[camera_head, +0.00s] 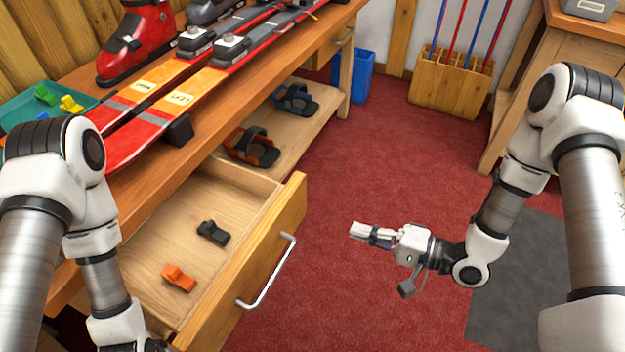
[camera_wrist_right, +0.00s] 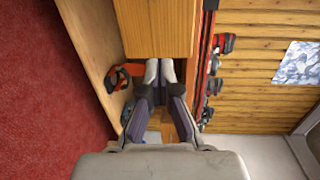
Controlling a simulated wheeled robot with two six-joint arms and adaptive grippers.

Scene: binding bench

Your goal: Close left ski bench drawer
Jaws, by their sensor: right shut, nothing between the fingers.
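The left ski bench drawer (camera_head: 262,262) stands pulled out from the wooden bench in the head view. Its front carries a metal bar handle (camera_head: 268,272). Inside lie a black part (camera_head: 212,232) and an orange part (camera_head: 179,278). My right gripper (camera_head: 357,230) is shut and empty above the red floor, to the right of the drawer front and apart from the handle. In the right wrist view its fingertips (camera_wrist_right: 159,70) show together in front of a wooden panel (camera_wrist_right: 155,28). My left arm comes down at the left; its gripper is out of frame.
Skis (camera_head: 190,85), a red boot (camera_head: 133,45) and a green tray (camera_head: 45,105) are on the bench top. Sandals (camera_head: 250,147) lie on the lower shelf. A blue bin (camera_head: 360,75) and a pole rack (camera_head: 449,85) stand behind. The red floor (camera_head: 370,165) right of the drawer is clear.

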